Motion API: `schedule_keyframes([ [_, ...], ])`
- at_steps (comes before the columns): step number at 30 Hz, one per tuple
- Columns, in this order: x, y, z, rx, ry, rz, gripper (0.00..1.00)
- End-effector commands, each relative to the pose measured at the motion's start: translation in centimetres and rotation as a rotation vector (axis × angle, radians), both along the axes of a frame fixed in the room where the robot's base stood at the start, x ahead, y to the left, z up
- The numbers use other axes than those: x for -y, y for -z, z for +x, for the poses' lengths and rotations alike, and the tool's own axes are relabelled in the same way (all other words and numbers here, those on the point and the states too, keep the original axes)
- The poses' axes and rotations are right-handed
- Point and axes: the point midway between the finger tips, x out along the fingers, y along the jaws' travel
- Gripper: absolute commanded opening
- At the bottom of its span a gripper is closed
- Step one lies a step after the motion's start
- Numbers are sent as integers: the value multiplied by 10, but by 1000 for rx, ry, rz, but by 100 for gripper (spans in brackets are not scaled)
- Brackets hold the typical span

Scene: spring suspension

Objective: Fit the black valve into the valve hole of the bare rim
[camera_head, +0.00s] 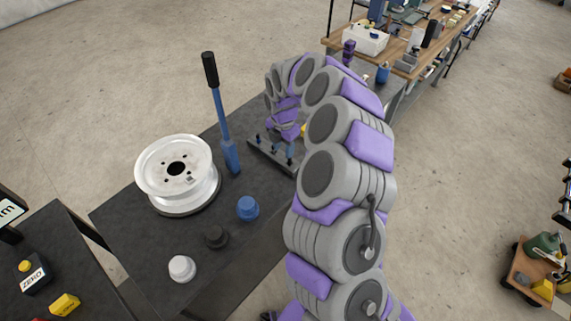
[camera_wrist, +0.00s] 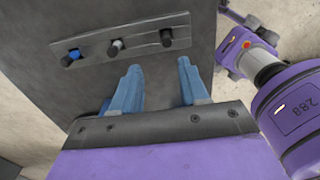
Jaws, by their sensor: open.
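A dark bar rack (camera_wrist: 140,42) holds three small valves in the wrist view. The black valve (camera_wrist: 166,38) is at its right end, a grey one (camera_wrist: 115,47) in the middle and a blue one (camera_wrist: 70,58) at the left. My gripper (camera_wrist: 160,78) is open with its blue fingers apart and empty; the rack lies beyond the fingertips. In the head view my gripper is over the rack (camera_head: 262,158), partly hidden by my arm. The bare silver rim (camera_head: 204,190) lies flat on the black table, left of the rack. I cannot make out its valve hole.
A tall blue tool with a black handle (camera_head: 217,100) stands between rim and rack. A wooden workbench (camera_head: 405,65) with clutter is behind. A second dark table (camera_head: 60,265) is at left.

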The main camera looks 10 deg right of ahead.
Motion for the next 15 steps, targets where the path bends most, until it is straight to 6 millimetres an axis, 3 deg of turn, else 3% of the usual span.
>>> schedule_keyframes([
  [8, 19, 15, 0, 1, 6, 19, 44],
  [15, 6, 50, 1, -3, 5, 5, 44],
])
